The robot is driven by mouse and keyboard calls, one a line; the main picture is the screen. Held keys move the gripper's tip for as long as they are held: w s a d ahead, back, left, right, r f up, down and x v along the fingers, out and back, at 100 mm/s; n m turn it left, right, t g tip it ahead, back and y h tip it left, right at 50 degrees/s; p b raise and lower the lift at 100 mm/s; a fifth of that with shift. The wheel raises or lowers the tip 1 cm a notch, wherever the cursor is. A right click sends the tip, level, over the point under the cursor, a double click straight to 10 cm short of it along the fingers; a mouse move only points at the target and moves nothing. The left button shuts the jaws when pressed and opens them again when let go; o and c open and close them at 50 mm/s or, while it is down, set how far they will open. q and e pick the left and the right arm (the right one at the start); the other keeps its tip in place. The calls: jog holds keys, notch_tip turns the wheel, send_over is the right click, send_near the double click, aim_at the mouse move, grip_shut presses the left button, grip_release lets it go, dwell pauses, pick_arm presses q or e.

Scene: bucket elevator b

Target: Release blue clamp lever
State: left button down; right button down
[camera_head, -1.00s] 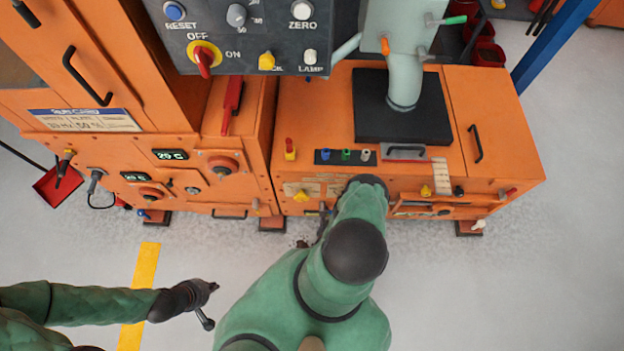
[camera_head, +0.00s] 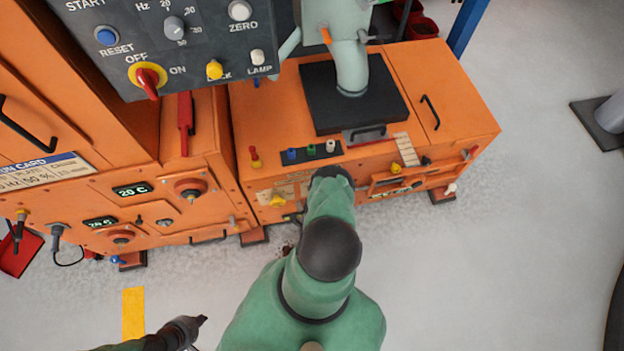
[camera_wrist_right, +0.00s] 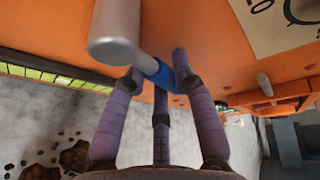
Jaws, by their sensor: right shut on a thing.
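The blue clamp lever (camera_wrist_right: 158,73) shows in the right wrist view as a blue sleeve beside a grey metal cylinder (camera_wrist_right: 115,30), against an orange panel. My right gripper (camera_wrist_right: 156,82) has its purple fingers closed around the blue part, touching it from both sides. In the head view my green right arm reaches down to the front of the orange machine and hides the lever and most of the right gripper. My left gripper (camera_head: 192,325) hangs over the floor at the lower left, away from the machine, partly cut off by the picture's edge.
The orange machine (camera_head: 450,100) fills the top, with a control panel (camera_head: 180,40) hanging over it. A red-handled lever (camera_head: 254,157) and a row of coloured buttons (camera_head: 311,152) sit on its top.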

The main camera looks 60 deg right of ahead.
dwell(0.3)
jog(key=c, duration=1)
grip_release()
jog(key=v, duration=1.2)
jog(key=shift+a, duration=0.1)
